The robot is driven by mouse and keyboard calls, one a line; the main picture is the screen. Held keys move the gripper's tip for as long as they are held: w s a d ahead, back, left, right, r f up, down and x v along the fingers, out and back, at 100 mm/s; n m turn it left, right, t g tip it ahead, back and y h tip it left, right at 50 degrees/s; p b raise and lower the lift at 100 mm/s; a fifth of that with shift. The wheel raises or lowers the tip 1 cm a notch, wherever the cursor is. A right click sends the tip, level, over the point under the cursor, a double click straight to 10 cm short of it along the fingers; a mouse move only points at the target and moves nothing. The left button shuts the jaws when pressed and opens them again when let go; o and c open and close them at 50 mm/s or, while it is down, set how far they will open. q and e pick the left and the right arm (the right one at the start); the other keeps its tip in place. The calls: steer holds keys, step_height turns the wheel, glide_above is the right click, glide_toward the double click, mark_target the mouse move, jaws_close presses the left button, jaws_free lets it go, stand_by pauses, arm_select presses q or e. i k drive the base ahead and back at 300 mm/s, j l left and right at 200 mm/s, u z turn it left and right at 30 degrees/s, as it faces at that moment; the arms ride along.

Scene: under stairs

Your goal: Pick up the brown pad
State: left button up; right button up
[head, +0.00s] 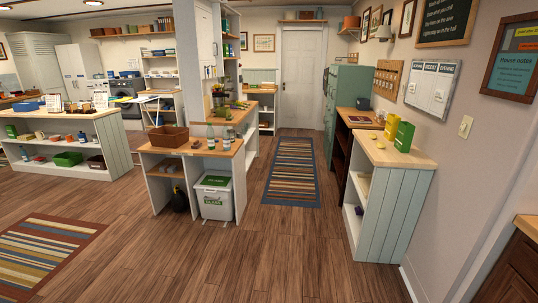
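I cannot make out a brown pad for certain. A small flat brownish item (361,118) lies on the dark wooden desk (346,113) by the right wall, but it is too small to tell what it is. Neither of my grippers is in view.
A white cabinet (404,212) with a wooden top stands at right, holding yellow and green boxes. A counter at centre has a brown basket (168,137), bottles and a white bin (215,200) below. Striped rugs (292,170) lie on open wooden floor (265,255).

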mark_target(196, 145)
steer(key=i+j, duration=0.15)
steer(key=i, duration=0.3)
steer(key=i+j, duration=0.1)
steer(key=i, duration=0.4)
steer(key=i+j, duration=0.15)
steer(key=i, duration=0.3)
steer(key=i+j, duration=0.15)
steer(key=i, duration=0.3)
steer(key=i+j, duration=0.15)
steer(key=j, duration=0.25)
steer(key=i+j, duration=0.1)
steer(key=j, duration=0.3)
steer(key=i+j+z, duration=0.1)
steer(key=j, duration=0.3)
steer(key=i+j, duration=0.15)
steer(key=j, duration=0.3)
steer(key=k+j, duration=0.2)
steer(key=j, duration=0.15)
steer(key=k+j, duration=0.15)
steer(key=j, duration=0.15)
steer(key=k+j, duration=0.2)
steer(key=j, duration=0.15)
